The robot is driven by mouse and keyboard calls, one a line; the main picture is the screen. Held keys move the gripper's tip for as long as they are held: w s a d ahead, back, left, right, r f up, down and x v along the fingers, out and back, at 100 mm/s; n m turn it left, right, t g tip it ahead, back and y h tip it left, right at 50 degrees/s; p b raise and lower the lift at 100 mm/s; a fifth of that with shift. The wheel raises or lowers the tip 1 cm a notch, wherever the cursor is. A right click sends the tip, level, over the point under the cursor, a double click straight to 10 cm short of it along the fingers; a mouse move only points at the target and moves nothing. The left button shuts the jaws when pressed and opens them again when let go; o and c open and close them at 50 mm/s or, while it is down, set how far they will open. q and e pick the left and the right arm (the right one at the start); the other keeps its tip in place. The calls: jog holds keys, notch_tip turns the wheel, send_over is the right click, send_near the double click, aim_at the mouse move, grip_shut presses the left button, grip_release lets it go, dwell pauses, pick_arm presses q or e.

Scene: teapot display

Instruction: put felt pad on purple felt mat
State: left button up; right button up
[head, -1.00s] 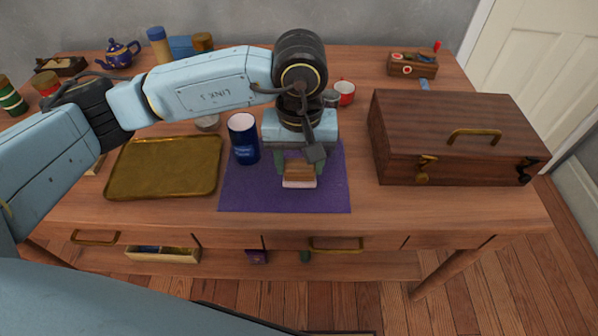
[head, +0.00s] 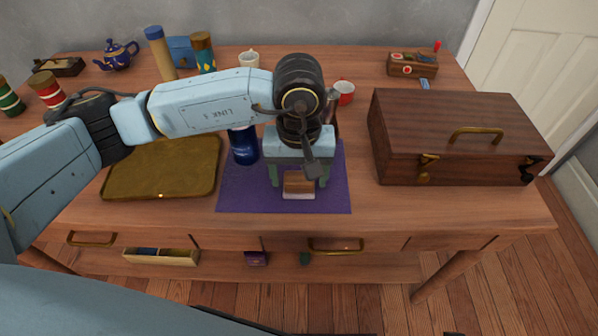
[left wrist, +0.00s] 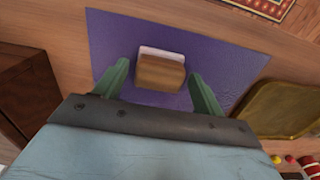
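The felt pad (head: 299,187), a wooden block with a pale felt layer, rests on the purple felt mat (head: 241,195) near its front edge. My left gripper (head: 300,181) is over the mat, with its green fingers spread on either side of the pad. In the left wrist view the pad (left wrist: 161,70) lies between the open fingertips, with a gap to each finger, and the mat (left wrist: 110,32) shows around it. The gripper hides the back of the mat in the head view. My right gripper is not in view.
A dark blue cylinder (head: 243,147) stands at the mat's left side, partly behind my arm. A brass tray (head: 160,172) lies to the left. A wooden case (head: 455,140) stands to the right. A red cup (head: 346,88) and several canisters are behind.

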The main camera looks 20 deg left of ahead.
aim_at(299, 178)
pick_arm(q)
jog(key=shift+r, duration=0.15)
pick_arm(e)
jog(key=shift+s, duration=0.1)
pick_arm(q)
jog(key=shift+r+p, duration=0.35)
jog(key=shift+r, duration=0.2)
notch_tip(299, 178, up, 11)
jog(key=shift+f+p, duration=0.1)
jog(key=shift+p, duration=0.95)
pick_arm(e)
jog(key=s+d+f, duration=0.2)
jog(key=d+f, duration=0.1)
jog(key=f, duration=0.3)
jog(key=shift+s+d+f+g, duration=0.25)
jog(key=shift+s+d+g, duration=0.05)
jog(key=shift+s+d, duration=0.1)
pick_arm(q)
jog(key=shift+s, duration=0.1)
